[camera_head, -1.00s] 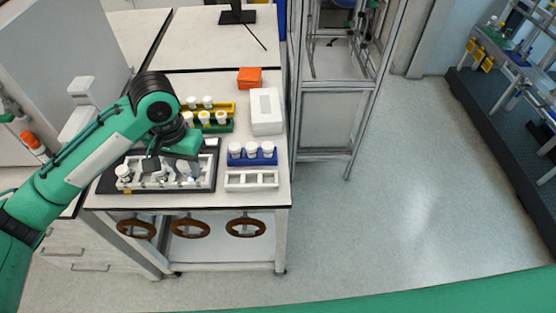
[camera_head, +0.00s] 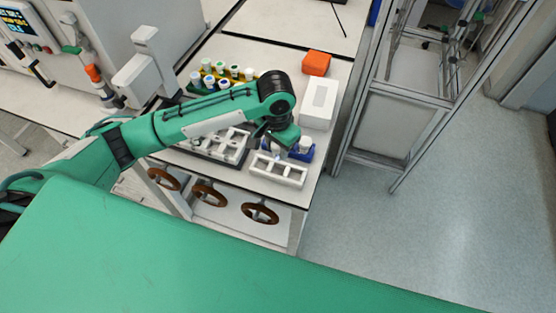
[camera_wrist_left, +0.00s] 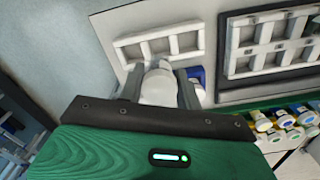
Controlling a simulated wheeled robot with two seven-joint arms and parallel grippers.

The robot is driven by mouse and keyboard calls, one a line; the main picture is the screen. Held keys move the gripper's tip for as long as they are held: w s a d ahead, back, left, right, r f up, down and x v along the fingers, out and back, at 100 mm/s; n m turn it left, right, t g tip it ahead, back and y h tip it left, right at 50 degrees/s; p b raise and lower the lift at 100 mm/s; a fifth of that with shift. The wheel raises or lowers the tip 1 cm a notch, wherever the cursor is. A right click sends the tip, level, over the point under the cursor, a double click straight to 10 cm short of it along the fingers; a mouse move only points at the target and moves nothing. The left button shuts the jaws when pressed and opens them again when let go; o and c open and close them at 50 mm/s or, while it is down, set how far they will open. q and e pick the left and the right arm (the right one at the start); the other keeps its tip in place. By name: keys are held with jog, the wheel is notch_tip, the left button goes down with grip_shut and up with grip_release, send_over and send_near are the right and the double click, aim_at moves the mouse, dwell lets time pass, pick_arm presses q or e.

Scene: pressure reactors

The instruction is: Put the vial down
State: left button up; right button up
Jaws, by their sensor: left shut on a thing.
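My left gripper (camera_wrist_left: 160,88) is shut on a white vial (camera_wrist_left: 160,84) in the left wrist view. In the head view the left gripper (camera_head: 271,146) is over the table by the blue rack (camera_head: 292,156) and just behind the empty-looking white rack (camera_head: 278,172). The white rack (camera_wrist_left: 158,45) lies beyond the held vial in the wrist view. A white-capped vial (camera_head: 306,143) stands in the blue rack. The arm hides part of this rack, and the vial's lower end is hidden. My right gripper is out of view.
A dark tray (camera_wrist_left: 232,97) with a white holder is left of the white rack in the head view. Several capped vials stand in yellow and green racks behind. A white box (camera_head: 319,103) and orange box (camera_head: 316,63) stand behind the blue rack.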

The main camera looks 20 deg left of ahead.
aim_at(277, 156)
pick_arm(q)
notch_tip(277, 156, down, 4)
jog(key=shift+f+p, duration=0.25)
jog(key=shift+p, duration=0.05)
jog(key=shift+f+p, duration=0.3)
jog(key=shift+f, duration=1.55)
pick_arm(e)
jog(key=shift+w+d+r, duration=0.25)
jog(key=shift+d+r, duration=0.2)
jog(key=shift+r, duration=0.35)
pick_arm(q)
jog(key=o, duration=1)
jog(key=shift+f, duration=0.1)
jog(key=shift+c, duration=0.2)
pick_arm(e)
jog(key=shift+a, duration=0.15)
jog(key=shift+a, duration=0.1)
